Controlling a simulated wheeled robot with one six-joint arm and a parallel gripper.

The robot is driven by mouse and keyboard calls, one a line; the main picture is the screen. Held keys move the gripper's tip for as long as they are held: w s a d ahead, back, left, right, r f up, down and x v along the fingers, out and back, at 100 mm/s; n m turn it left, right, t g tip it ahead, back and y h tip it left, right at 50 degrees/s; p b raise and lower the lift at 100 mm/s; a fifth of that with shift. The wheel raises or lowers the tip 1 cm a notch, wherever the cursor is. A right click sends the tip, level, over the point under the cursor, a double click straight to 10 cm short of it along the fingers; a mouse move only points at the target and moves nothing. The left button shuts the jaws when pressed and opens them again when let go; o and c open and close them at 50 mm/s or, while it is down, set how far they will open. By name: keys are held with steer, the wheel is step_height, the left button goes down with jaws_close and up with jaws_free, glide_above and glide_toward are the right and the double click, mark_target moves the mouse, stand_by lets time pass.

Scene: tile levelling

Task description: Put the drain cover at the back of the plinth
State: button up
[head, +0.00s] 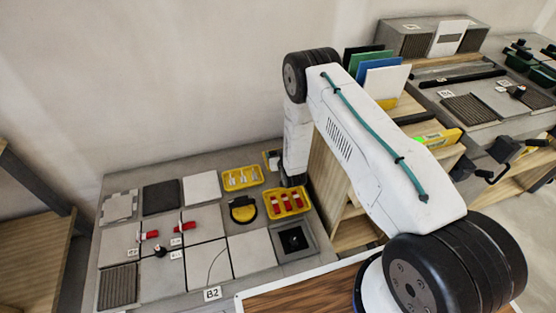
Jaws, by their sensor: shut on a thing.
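My gripper (292,179) points down at the back right of the grey work surface (218,297), mostly hidden by my wrist. It is shut on a dark thing that I take to be the drain cover, though little of it shows. A grey square frame with a black middle (310,249) lies at the front right of this surface. A small dark piece shows inside it. I cannot tell for certain which raised part is the plinth.
A round yellow-black tool (242,209) lies close by. Pale tiles (250,254) and red wedges (187,226) cover the left and middle. Upright boards (385,85) stand to the right, beside another laden bench (470,80).

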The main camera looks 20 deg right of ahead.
steer(key=shift+s+f, duration=0.1)
steer(key=shift+f, duration=1.6)
steer(key=shift+f, duration=0.6)
steer(key=o, duration=1)
